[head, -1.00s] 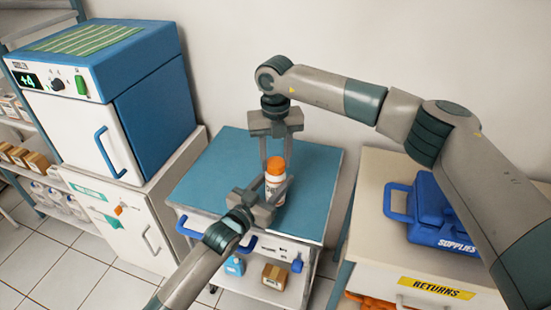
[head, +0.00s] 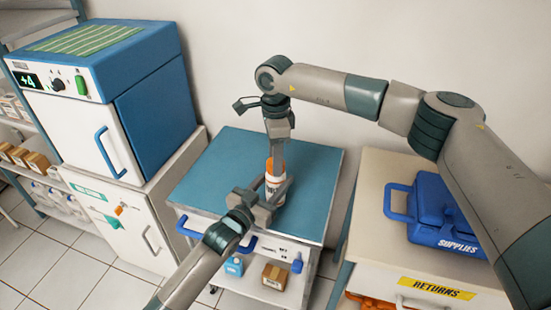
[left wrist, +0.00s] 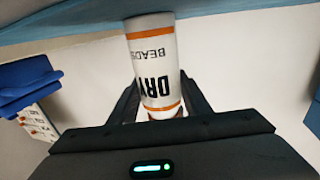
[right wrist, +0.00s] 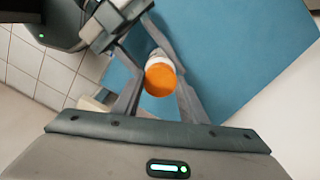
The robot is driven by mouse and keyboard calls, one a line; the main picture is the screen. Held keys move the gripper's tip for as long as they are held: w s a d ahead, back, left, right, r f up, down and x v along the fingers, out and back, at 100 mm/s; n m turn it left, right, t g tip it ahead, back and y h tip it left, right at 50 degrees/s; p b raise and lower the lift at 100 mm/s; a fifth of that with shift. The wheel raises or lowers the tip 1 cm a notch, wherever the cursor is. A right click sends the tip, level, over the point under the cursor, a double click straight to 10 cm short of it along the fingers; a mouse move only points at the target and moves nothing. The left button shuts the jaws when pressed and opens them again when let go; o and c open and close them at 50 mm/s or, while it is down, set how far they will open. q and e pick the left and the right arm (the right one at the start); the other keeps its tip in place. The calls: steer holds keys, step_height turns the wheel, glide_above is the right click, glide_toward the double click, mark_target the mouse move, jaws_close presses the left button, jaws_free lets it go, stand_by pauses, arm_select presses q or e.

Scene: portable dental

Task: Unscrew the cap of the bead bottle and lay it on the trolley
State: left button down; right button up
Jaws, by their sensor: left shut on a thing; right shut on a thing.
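The bead bottle (head: 273,188) stands upright on the blue trolley top (head: 220,170). It is white with orange bands and the words "DRY BEADS", best read in the left wrist view (left wrist: 157,65). My left gripper (head: 268,199) is shut around its body from the front left. My right gripper (head: 277,165) points straight down from above, its fingers on either side of the orange cap (right wrist: 160,80). The right gripper is shut on the cap, which sits at the bottle's mouth. Whether the cap is loose from the threads cannot be told.
A blue supplies case (head: 440,210) stands on the returns cabinet (head: 365,220) at the right. A blue and white oven-like unit (head: 150,100) stands at the left. The trolley top around the bottle is clear. A small carton (head: 275,275) is on the lower shelf.

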steer(key=n, duration=0.4)
steer(key=shift+n, duration=0.3)
steer(key=n, duration=0.3)
steer(key=shift+d, duration=0.1)
steer(key=shift+r, duration=0.25)
steer(key=shift+r, duration=0.6)
steer(key=shift+r, duration=0.35)
steer(key=shift+r, duration=1.95)
